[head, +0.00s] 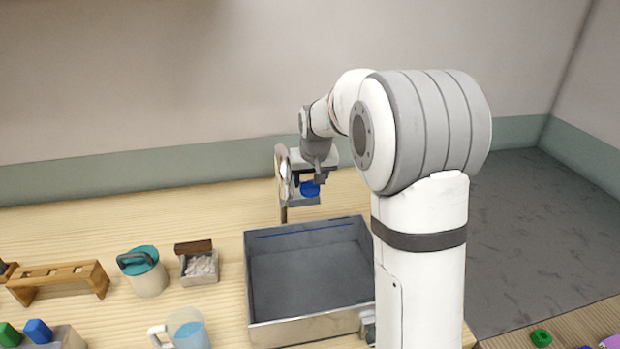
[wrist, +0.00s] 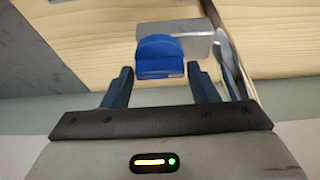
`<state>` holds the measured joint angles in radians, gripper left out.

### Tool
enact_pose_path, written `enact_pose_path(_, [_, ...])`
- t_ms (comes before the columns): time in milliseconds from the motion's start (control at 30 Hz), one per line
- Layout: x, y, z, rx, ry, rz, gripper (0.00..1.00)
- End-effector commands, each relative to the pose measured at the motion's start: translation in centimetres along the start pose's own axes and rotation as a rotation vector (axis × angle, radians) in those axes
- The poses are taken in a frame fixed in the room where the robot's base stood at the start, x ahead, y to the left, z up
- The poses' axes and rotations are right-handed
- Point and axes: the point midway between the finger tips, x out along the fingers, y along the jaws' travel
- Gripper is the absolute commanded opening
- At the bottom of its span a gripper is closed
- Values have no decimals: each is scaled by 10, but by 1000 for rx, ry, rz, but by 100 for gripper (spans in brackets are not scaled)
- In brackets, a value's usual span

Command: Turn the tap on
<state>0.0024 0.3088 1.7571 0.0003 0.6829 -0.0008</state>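The tap (head: 283,185) stands behind the grey sink basin, and its shiny curved spout also shows at the right of the wrist view (wrist: 228,62). Its blue handle (head: 310,188) sits on a grey block beside the spout. In the wrist view the blue handle (wrist: 160,57) lies just ahead of my fingertips, between their lines. My gripper (wrist: 157,72) is open, with a clear gap between its two dark fingers. In the head view my arm reaches over the basin, and my gripper partly hides the handle. Whether a finger touches the handle I cannot tell.
The sink basin (head: 258,290) is empty. To its left on the wooden table stand a teal-lidded container (head: 148,275), a small box (head: 200,268) with pale pieces, a jug (head: 187,330) with blue liquid and a wooden rack (head: 60,275). The wall is close behind the tap.

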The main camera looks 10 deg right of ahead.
Motion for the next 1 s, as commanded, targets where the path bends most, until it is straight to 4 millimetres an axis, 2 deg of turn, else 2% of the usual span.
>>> enact_pose_path(33, [0,0,0,0,0,0,49])
enact_pose_path(333, [0,0,0,-1,0,0,25])
enact_pose_path(667, [0,-1,0,-47,0,-20,25])
enact_pose_path(1000, [2,1,0,-265,2,-112,25])
